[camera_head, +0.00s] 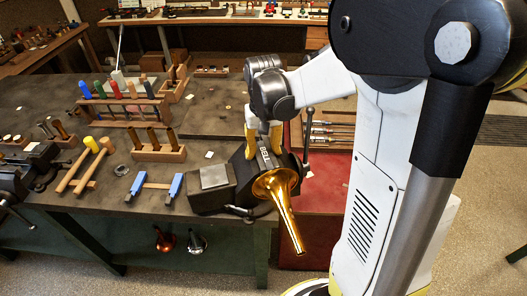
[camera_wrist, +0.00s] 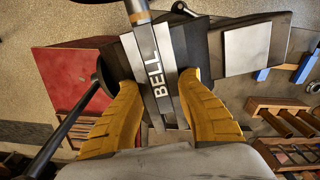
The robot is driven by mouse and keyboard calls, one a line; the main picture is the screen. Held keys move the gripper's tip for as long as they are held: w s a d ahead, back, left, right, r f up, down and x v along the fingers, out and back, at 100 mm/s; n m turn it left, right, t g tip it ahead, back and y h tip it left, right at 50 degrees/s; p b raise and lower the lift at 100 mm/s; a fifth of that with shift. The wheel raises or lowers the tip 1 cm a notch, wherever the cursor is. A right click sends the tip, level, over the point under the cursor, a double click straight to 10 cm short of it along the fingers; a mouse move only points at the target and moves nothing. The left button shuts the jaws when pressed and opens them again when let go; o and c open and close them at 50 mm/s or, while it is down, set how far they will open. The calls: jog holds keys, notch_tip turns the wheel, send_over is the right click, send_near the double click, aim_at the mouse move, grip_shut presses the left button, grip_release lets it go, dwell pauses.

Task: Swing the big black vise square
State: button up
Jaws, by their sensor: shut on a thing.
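The big black vise (camera_head: 242,178) stands at the front right corner of the workbench, turned at an angle to the bench edge. It has a grey flat plate (camera_head: 214,176) and a label reading BELL. In the wrist view the vise (camera_wrist: 200,45) shows from above, with silver jaw strips beside the label. My gripper (camera_head: 264,150) reaches down onto it from above. In the wrist view the yellow fingers of my gripper (camera_wrist: 160,82) are shut on the vise's labelled jaw section, one on each side. A golden flared horn piece (camera_head: 276,190) sticks out at the vise's front, narrow end downward.
The bench middle (camera_head: 205,115) is mostly clear.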

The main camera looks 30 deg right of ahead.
jog(key=shift+s+f, duration=0.15)
jog(key=shift+f, duration=0.05)
dwell(0.4)
jog(key=o, duration=1.9)
jog(key=shift+c, duration=0.2)
notch_tip(320, 180, up, 12)
